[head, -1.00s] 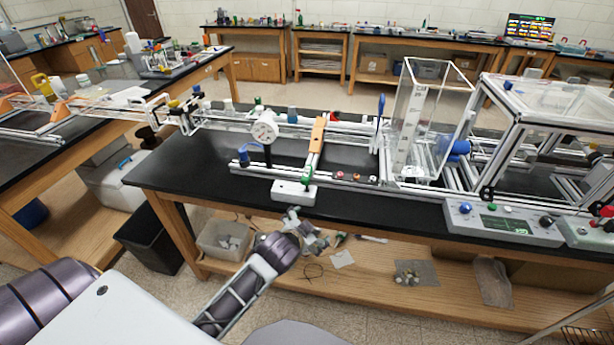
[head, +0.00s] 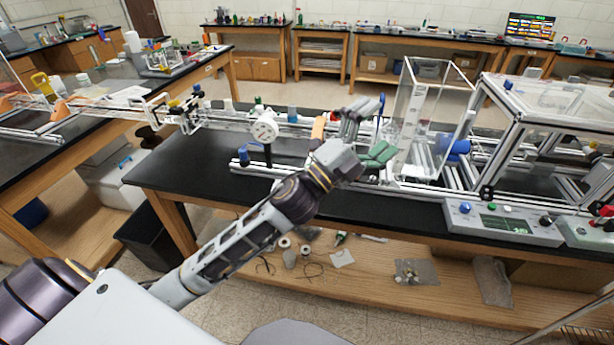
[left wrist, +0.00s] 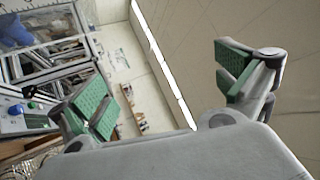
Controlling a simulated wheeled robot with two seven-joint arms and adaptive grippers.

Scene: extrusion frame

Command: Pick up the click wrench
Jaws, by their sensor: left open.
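My left gripper (head: 374,136) is raised over the bench in the head view, near the frame's middle, its jaws spread and empty. In the left wrist view its two green-padded fingers (left wrist: 166,88) stand wide apart with nothing between them. I cannot pick out the click wrench for certain. A slim upright tool with a blue handle (head: 381,104) shows just behind the gripper, by the clear box; its lower part is hidden by the fingers. Whether it is the wrench, I cannot tell. My right gripper is in neither view.
A black-topped bench (head: 165,178) carries the aluminium extrusion frame and a round dial gauge (head: 265,130). A tall clear box (head: 425,115) stands right of my gripper. A grey control box (head: 500,222) sits at the bench's front edge. Loose items lie on the wooden shelf below.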

